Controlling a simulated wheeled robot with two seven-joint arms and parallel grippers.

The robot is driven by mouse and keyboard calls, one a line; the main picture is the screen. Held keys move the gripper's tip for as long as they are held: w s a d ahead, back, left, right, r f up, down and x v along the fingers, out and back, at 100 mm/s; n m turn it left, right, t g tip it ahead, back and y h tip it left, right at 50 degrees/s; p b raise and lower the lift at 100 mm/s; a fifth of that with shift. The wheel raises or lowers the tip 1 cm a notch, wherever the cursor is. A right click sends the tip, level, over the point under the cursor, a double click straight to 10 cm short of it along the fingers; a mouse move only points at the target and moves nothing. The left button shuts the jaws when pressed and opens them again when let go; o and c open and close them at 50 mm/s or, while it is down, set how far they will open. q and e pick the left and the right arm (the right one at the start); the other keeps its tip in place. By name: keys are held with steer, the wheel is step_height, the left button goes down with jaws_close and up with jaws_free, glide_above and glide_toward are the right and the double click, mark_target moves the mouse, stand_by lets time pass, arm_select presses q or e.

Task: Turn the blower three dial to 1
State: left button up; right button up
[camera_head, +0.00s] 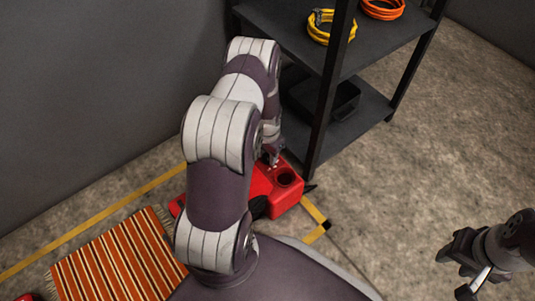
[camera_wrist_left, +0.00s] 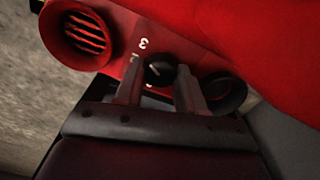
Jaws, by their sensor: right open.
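The red blower (camera_head: 288,193) sits on the floor by the shelf foot, partly hidden behind my left arm. In the left wrist view its black round dial (camera_wrist_left: 160,69) carries a pale pointer line tilted toward the upper left. A white 3 and a 2 show on the red face to the dial's left; a 1 cannot be made out. My left gripper (camera_wrist_left: 161,77) has one finger on each side of the dial; whether they touch it is unclear. In the head view that gripper (camera_head: 272,155) is small at the blower. My right gripper (camera_head: 464,266) is open and empty, far right.
A black shelf (camera_head: 310,138) with yellow (camera_head: 331,27) and orange (camera_head: 382,8) coils stands behind the blower. A striped rug (camera_head: 118,258) lies at lower left. Yellow floor tape (camera_head: 95,218) runs past it. A round red vent (camera_wrist_left: 78,35) and black knob (camera_wrist_left: 224,92) flank the dial.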

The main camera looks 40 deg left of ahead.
arm_select(q)
steer(key=shift+c, duration=0.4)
steer(key=shift+r+n+p, duration=0.1)
steer(key=shift+n+p, duration=0.2)
steer(key=shift+p, duration=0.15)
steer(key=shift+r+n+p, duration=0.15)
steer(key=shift+n+p, duration=0.85)
steer(key=n+p, duration=0.2)
steer(key=n, duration=0.1)
steer(key=shift+n+p, duration=0.35)
steer(key=shift+n, duration=0.05)
steer(key=n+p, duration=0.2)
steer(key=n, duration=0.3)
steer(key=n+p, duration=0.1)
steer(key=n, duration=0.1)
steer(key=n+p, duration=0.1)
steer(key=n, duration=0.1)
steer(key=shift+f, duration=0.25)
steer(key=shift+n, duration=0.3)
